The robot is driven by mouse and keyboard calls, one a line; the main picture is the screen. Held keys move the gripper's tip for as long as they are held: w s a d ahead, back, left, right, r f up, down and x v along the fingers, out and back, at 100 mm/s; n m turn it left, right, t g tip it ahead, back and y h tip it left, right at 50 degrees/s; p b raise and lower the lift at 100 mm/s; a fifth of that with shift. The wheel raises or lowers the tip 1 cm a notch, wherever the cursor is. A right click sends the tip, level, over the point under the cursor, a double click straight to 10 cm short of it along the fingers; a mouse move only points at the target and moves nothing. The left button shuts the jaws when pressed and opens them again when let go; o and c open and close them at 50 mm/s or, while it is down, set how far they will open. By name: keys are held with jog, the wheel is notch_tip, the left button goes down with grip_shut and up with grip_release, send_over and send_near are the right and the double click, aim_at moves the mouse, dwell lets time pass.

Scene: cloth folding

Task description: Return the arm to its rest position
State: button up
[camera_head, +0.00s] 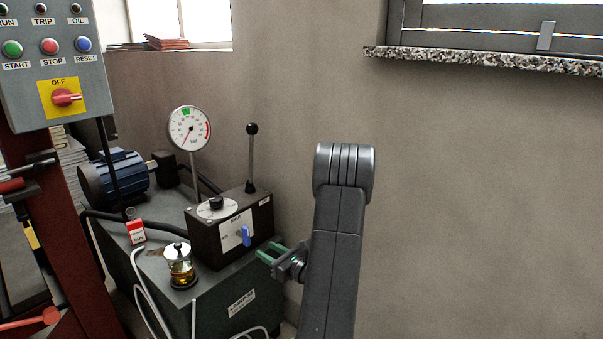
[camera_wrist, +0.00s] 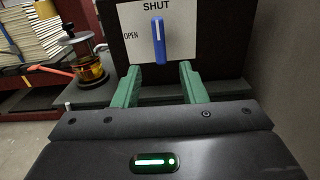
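My gripper (camera_head: 268,251) is in front of the black valve box (camera_head: 205,245), to the lower right of its blue lever (camera_head: 246,236). In the wrist view my gripper (camera_wrist: 158,78) has its two green fingers apart, with nothing between them. The blue lever (camera_wrist: 159,42) is upright just beyond the fingertips, below the word SHUT; OPEN is printed to its left. No contact with the lever shows. My arm stands raised at the middle right of the head view. No cloth shows.
A pressure gauge (camera_head: 189,128), a tall black-knobbed lever (camera_head: 251,155), a glass oil cup (camera_head: 179,266) and a blue motor (camera_head: 116,177) are around the box on a dark tank (camera_head: 222,313). A control panel (camera_head: 55,70) is at left. Bare wall (camera_head: 470,200) fills the right.

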aim_at(249, 239)
jog(key=b+x, duration=0.1)
jog(key=x, duration=0.9)
jog(key=shift+w+a, duration=0.2)
jog(key=shift+d, duration=0.1)
jog(key=p+v, duration=0.2)
jog(key=v, duration=1.2)
jog(key=b+x, duration=0.2)
jog(key=x, duration=1.2)
jog(key=shift+n+b, duration=0.75)
jog(key=shift+n, duration=0.25)
jog(key=n+b, duration=0.1)
jog(key=n, duration=0.1)
jog(key=shift+n, duration=0.3)
jog(key=n+b, duration=0.1)
jog(key=n, duration=0.3)
jog(key=shift+n, duration=0.3)
